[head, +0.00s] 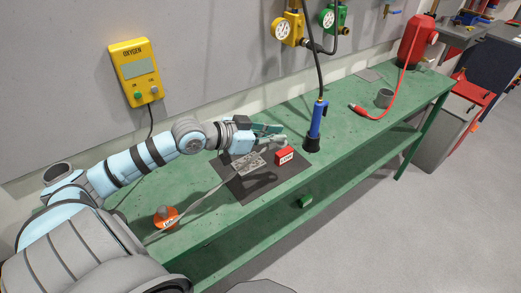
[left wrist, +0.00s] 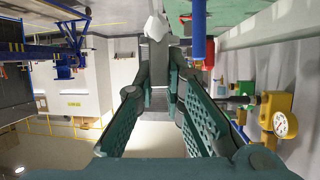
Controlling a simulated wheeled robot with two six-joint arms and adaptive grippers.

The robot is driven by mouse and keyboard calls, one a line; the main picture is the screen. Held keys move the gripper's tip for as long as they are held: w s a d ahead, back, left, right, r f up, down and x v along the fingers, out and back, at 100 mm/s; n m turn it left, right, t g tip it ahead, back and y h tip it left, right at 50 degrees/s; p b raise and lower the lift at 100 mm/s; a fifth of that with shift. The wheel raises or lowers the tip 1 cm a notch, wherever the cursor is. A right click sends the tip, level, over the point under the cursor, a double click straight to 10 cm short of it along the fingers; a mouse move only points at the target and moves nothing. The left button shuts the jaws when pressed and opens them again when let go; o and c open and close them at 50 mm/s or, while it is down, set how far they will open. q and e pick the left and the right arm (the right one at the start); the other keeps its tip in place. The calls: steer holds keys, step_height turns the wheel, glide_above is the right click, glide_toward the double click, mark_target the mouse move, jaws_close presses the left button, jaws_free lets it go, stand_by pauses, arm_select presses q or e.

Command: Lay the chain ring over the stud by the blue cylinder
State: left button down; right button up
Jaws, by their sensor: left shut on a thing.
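My left gripper (head: 275,132) is over the bench, above the dark mat and left of the blue cylinder (head: 318,120). Its green fingers are closed on a small pale grey piece (left wrist: 156,27) at the fingertips in the left wrist view. I cannot tell whether this piece is the chain ring. The blue cylinder stands on the bench on a black foot, with a dark hose at its top; a blue and red upright part (left wrist: 198,30) shows beyond the fingers in the wrist view. I cannot make out the stud. My right gripper is not in view.
On the dark mat (head: 243,190) are a red block (head: 284,156) and a grey plate (head: 250,160). A grey strip runs left toward an orange disc (head: 166,218). Gauges (head: 283,30) hang on the wall behind.

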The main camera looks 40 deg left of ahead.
mark_target(268, 176)
arm_select(q)
steer(key=w+a+r+n+y, duration=0.1)
steer(key=w+a+r+y, duration=0.1)
steer(key=a+r, duration=0.1)
steer(key=shift+t, duration=0.3)
step_height(268, 176, down, 20)
steer(key=b, duration=0.4)
steer(key=shift+w+b, duration=0.15)
steer(key=shift+b, duration=0.2)
steer(key=shift+r, duration=0.15)
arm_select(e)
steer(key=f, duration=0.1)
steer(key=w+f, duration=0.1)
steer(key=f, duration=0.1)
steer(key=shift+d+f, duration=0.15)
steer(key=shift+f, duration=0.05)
arm_select(q)
steer(key=c, duration=2.1)
jaws_free()
steer(key=o, duration=0.4)
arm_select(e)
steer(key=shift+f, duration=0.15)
